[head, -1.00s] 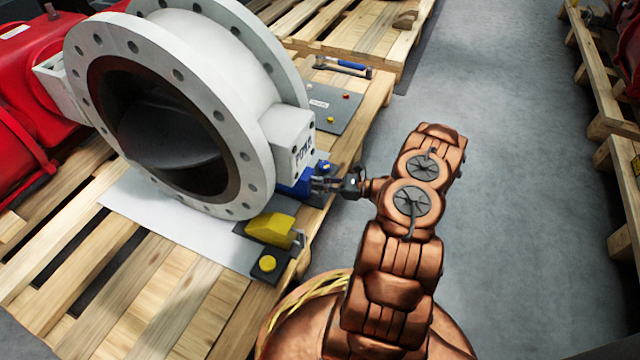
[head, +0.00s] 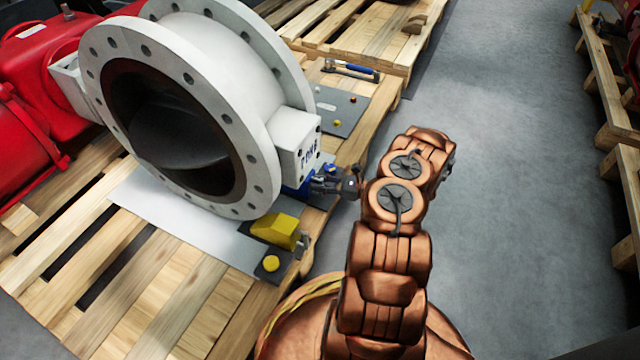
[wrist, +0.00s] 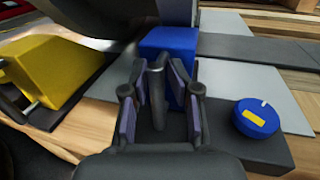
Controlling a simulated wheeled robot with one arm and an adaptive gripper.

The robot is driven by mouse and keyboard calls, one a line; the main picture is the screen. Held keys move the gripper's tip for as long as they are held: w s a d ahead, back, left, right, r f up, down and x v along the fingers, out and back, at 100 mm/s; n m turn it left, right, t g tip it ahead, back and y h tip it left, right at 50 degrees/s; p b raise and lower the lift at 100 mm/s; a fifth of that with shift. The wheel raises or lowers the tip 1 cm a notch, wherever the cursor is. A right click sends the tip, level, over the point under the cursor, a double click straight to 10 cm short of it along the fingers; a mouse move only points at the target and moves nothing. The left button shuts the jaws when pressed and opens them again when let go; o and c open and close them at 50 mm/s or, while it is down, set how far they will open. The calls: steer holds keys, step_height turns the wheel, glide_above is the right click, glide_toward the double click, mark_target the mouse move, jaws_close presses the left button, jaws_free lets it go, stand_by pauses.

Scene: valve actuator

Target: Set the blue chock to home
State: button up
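The blue chock (head: 291,190) stands beside the white valve body (head: 290,150), mostly hidden behind my gripper in the head view. In the wrist view the blue chock (wrist: 170,50) is straight ahead, with a grey upright handle (wrist: 157,85) on its near side. My gripper (wrist: 157,85) has its two fingers apart, one on each side of this handle, with gaps visible. My gripper also shows in the head view (head: 322,185). A blue round knob (wrist: 257,117) with a yellow label and white mark sits right of the gripper.
A yellow chock (head: 275,230) with its yellow knob (head: 271,263) lies nearer on the same pallet; the yellow chock is at left in the wrist view (wrist: 45,70). A hammer (head: 350,70) lies farther back. The grey floor (head: 500,180) at right is clear.

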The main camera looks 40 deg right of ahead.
steer(key=shift+s+a, duration=0.1)
steer(key=v, duration=1.2)
stand_by(0.5)
